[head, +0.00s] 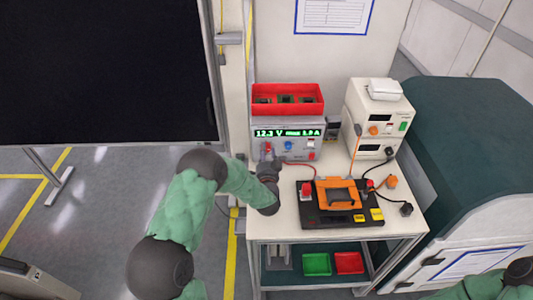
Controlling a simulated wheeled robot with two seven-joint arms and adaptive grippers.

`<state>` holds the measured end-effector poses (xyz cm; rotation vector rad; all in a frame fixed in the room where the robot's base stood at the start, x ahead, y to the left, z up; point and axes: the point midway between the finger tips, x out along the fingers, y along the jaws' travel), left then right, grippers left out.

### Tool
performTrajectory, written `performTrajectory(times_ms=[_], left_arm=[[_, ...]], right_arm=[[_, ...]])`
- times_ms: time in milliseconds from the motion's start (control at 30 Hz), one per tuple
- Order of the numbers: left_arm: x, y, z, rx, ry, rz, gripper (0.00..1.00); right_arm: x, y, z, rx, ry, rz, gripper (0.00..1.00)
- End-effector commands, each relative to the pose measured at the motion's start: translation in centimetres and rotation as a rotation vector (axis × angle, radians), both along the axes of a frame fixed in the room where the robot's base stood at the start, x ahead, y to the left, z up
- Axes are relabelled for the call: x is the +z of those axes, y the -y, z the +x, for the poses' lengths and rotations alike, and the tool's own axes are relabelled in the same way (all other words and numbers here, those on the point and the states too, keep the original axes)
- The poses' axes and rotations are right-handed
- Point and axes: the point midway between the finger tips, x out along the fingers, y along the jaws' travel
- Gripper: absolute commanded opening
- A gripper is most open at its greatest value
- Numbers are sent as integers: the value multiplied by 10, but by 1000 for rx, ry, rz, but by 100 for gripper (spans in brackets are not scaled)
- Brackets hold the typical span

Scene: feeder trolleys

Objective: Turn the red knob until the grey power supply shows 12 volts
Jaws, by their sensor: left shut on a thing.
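The grey power supply (275,145) stands at the back left of the trolley top. Its green display (287,133) appears to read about 12.3 V; the small digits are hard to make out. The red knob (267,147) is at the left of its front panel. My left gripper (267,155) reaches up to the panel from the front and is shut on the red knob, partly hiding it. My right arm shows only at the bottom right corner; its gripper is out of the picture.
A red bin (288,97) sits on the supply. A blue knob (289,145) is close beside the red one. A white instrument (377,117) stands to the right. A black fixture with an orange frame (338,193) and cables occupies the trolley top in front.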

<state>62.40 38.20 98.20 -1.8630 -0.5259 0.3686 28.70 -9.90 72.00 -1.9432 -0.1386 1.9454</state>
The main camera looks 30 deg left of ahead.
Motion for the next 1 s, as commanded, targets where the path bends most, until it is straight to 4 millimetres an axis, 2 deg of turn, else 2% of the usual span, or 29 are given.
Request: performTrajectory(times_ms=[300, 333, 400, 767, 867, 1000], left_arm=[[-1, 0, -1, 0, -2, 0, 4], [-1, 0, -1, 0, -2, 0, 42], [-1, 0, -1, 0, -2, 0, 60], [-1, 1, -1, 0, -1, 0, 60], [-1, 5, -7, -2, -2, 0, 60], [0, 16, -25, -3, -2, 0, 60]], right_arm=[[0, 0, 0, 0, 0, 0, 40], [0, 0, 0, 0, 0, 0, 40], [0, 0, 0, 0, 0, 0, 40], [0, 0, 0, 0, 0, 0, 40], [0, 0, 0, 0, 0, 0, 40], [0, 0, 0, 0, 0, 0, 40]])
